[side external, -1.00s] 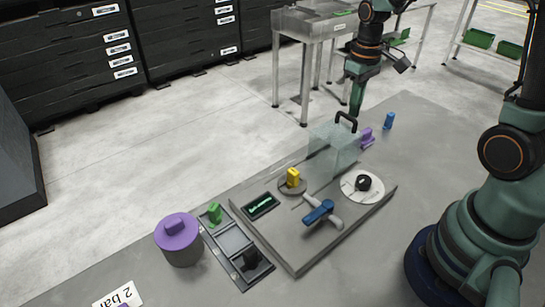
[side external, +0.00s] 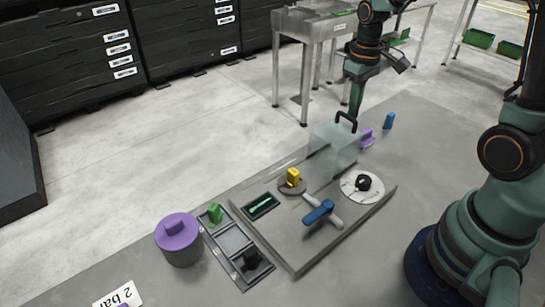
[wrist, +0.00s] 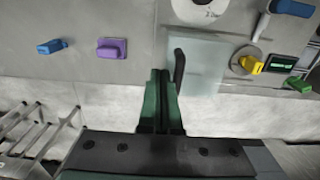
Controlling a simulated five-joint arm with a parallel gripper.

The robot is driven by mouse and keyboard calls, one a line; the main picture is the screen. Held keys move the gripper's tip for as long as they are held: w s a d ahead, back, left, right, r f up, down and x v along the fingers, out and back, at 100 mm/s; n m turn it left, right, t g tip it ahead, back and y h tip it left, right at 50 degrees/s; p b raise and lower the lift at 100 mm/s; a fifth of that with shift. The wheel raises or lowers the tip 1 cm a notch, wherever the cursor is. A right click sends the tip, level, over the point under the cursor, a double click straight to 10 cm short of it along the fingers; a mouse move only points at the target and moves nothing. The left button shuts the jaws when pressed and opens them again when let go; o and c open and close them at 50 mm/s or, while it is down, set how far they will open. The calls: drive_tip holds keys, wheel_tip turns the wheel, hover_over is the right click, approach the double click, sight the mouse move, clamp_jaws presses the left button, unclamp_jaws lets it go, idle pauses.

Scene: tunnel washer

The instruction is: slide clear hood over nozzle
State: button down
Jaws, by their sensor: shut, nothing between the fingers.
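The clear hood (side external: 333,153) is a see-through box on the far part of the grey panel, with a black handle (side external: 347,117) on top. In the wrist view the hood (wrist: 197,65) lies right of my fingers, and its handle (wrist: 179,70) stands just beside them. My gripper (side external: 354,113) points down close to the handle. It is shut and empty, and the handle is outside its fingers (wrist: 160,80). Whether they touch the handle is not clear. I cannot tell for certain which part is the nozzle.
The panel carries a yellow knob (side external: 293,177), a blue-handled lever (side external: 319,211), a black knob on a white dial (side external: 349,188) and a green-lit display (side external: 262,205). Purple (side external: 367,137) and blue (side external: 388,121) pieces stand beyond the hood. A purple lidded pot (side external: 180,246) stands left.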

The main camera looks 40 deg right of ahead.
sight(326, 138)
drive_tip(key=shift+a, duration=1.5)
drive_tip(key=shift+a, duration=1.45)
drive_tip(key=shift+a, duration=1.4)
drive_tip(key=shift+a, duration=1.65)
